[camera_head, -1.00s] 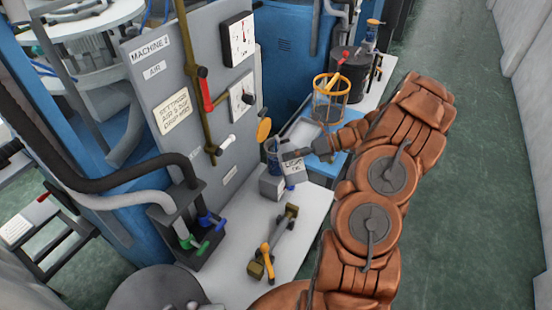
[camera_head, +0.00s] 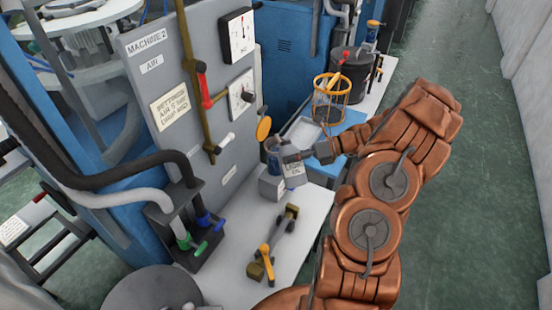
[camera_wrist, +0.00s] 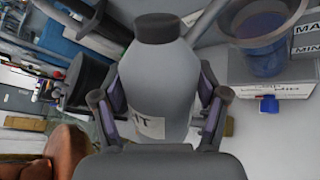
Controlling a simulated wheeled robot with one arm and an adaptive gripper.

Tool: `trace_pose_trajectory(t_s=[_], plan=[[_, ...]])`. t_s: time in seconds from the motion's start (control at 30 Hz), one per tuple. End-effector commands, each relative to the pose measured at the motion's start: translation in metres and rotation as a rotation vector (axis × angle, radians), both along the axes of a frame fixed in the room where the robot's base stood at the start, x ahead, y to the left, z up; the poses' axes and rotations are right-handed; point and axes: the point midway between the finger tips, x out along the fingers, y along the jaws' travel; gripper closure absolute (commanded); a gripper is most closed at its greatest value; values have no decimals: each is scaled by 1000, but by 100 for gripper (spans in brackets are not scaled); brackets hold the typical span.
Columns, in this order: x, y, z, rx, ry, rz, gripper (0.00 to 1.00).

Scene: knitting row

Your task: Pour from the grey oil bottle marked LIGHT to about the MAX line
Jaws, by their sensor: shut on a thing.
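The grey oil bottle (camera_head: 295,176) has a pale label; part of the word LIGHT shows in the wrist view (camera_wrist: 155,125). Its dark top (camera_wrist: 158,27) is at the upper end there. My gripper (camera_wrist: 160,100) is shut around the bottle's body, one finger on each side. In the head view my gripper (camera_head: 307,155) holds it close to the clear cup (camera_head: 273,153). The cup (camera_wrist: 266,40) also shows at the wrist view's upper right, with blue in its lower part. MAX and MIN marks (camera_wrist: 308,38) are beside it. I cannot tell whether anything flows.
The cup's grey block (camera_head: 271,187) stands on the white bench (camera_head: 300,228). A brass fitting with a yellow handle (camera_head: 272,250) lies in front. An upright machine panel (camera_head: 185,105) rises at left. A wire basket (camera_head: 331,98) and a white tray (camera_head: 303,132) are behind.

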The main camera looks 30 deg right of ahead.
Motion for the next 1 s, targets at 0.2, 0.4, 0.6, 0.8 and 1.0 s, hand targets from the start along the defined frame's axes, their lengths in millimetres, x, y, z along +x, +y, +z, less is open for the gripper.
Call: trace_pose_trajectory(t_s=[0.2,0.4,0.6,0.8,1.0], plan=[[0,0,-6,-5,-39,-2,75],[0,0,-5,-7,-48,-1,75],[0,0,-6,-7,-50,-1,75],[0,0,-10,-11,-72,-1,75],[1,0,-15,-16,-108,-1,75]])
